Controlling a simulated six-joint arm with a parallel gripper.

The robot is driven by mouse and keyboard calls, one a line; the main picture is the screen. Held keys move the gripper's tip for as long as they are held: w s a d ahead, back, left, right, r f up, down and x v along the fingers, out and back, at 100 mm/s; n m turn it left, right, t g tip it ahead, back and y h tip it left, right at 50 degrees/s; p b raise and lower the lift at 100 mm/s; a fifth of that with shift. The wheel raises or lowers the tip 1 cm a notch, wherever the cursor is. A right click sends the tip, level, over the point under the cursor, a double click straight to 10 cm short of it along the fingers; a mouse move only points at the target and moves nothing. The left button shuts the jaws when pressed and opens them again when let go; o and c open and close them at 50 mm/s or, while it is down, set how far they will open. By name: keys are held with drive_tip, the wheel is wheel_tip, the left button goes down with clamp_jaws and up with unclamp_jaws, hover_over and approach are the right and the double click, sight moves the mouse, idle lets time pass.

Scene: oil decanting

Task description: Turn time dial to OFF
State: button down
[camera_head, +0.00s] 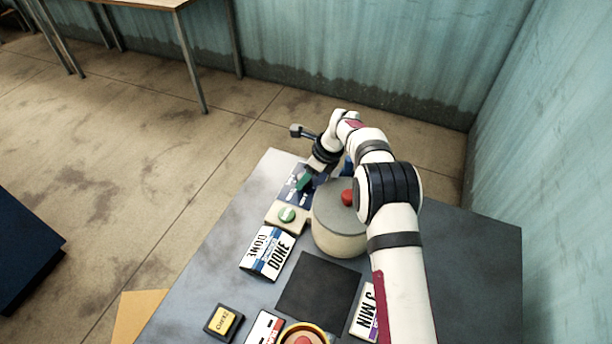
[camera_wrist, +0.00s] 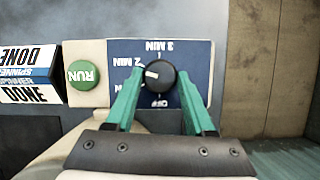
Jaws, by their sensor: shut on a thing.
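The time dial (camera_wrist: 163,80) is a round black knob with a white pointer mark on its left side. It sits on a blue panel (camera_wrist: 197,52) printed with 3 MIN at the top, 2 MIN at the upper left and OFF below the knob. The pointer faces left, towards the 2 MIN side and away from OFF. My gripper (camera_wrist: 159,76) has its green fingers shut on the dial, one on each side. In the head view my gripper (camera_head: 306,181) is over the blue panel (camera_head: 288,188), and the dial cannot be made out there.
A green RUN button (camera_wrist: 84,74) is left of the panel. A DONE sign (camera_head: 267,252) stands in front of it. A round pale spinner with a red knob (camera_head: 348,197) stands beside the panel, close to my arm. A black square (camera_head: 318,286) lies on the grey table.

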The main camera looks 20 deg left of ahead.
drive_tip(key=n, duration=0.1)
drive_tip(key=n+g, duration=0.1)
drive_tip(key=n, duration=0.2)
drive_tip(key=shift+w+a+f+n+g, duration=0.1)
drive_tip(key=shift+w+n+g, duration=0.2)
drive_tip(key=shift+n+g, duration=0.1)
drive_tip(key=shift+n+h, duration=0.3)
drive_tip(key=shift+n, duration=0.1)
drive_tip(key=shift+c, duration=1.3)
unclamp_jaws()
drive_tip(key=shift+s, duration=0.1)
drive_tip(key=v, duration=0.7)
drive_tip(key=shift+d+r, duration=0.25)
drive_tip(key=shift+r, duration=0.05)
